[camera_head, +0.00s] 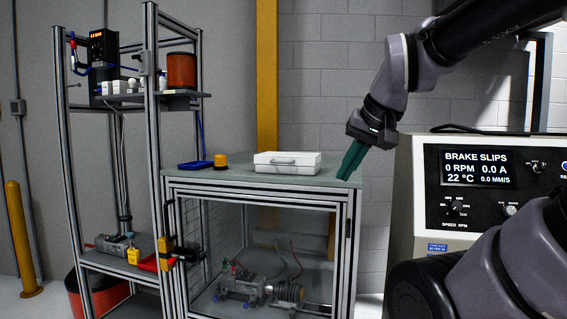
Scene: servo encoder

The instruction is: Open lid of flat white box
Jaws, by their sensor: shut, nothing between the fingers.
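The flat white box (287,164) lies on the grey-green top of a framed bench. Its lid looks closed, and a handle shows on its front side. My gripper (346,177) is to the right of the box, over the right end of the bench top. Its teal fingers are shut together, point down and to the left, and hold nothing. A gap shows in the picture between the fingers and the box. The back of the box is hidden.
A metal shelf rack (152,120) stands at left. A control console (475,185) reading "BRAKE SLIPS" stands at right, near my arm.

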